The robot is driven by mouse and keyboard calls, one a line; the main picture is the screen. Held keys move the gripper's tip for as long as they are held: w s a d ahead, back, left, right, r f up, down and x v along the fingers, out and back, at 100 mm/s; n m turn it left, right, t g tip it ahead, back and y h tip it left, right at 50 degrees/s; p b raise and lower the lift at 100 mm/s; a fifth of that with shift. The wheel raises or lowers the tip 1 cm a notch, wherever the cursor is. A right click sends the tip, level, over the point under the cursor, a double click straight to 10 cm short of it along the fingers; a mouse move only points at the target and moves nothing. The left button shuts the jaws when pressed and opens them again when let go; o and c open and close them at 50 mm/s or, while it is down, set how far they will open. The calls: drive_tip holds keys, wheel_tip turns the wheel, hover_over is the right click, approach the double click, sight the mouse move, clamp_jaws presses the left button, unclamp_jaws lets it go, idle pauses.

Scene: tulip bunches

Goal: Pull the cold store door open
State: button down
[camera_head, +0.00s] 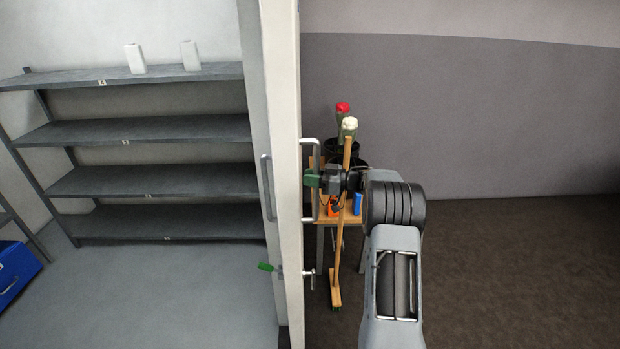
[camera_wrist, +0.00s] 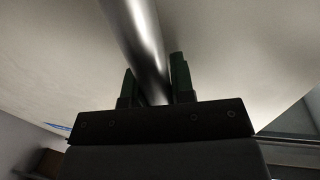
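The cold store door (camera_head: 283,120) is pale and stands open, seen almost edge-on in the head view. It has a silver bar handle (camera_head: 308,165) on its right face and another bar handle (camera_head: 267,188) on its left face. My gripper (camera_head: 312,181), with green fingers, is at the right-hand handle. In the wrist view, the silver bar (camera_wrist: 138,40) runs between the two fingers of my gripper (camera_wrist: 156,85), which appear closed around it. The exact finger contact is dark and partly hidden.
Left of the door are grey shelves (camera_head: 150,131) with two white items on top, and a blue crate (camera_head: 16,268). Brown floor at far right is clear.

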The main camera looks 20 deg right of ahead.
drive_tip(key=c, duration=1)
unclamp_jaws()
drive_tip(key=shift+o, duration=0.2)
drive_tip(key=b+v, duration=0.3)
drive_tip(key=v, duration=1.1)
drive_tip(key=shift+w, duration=0.15)
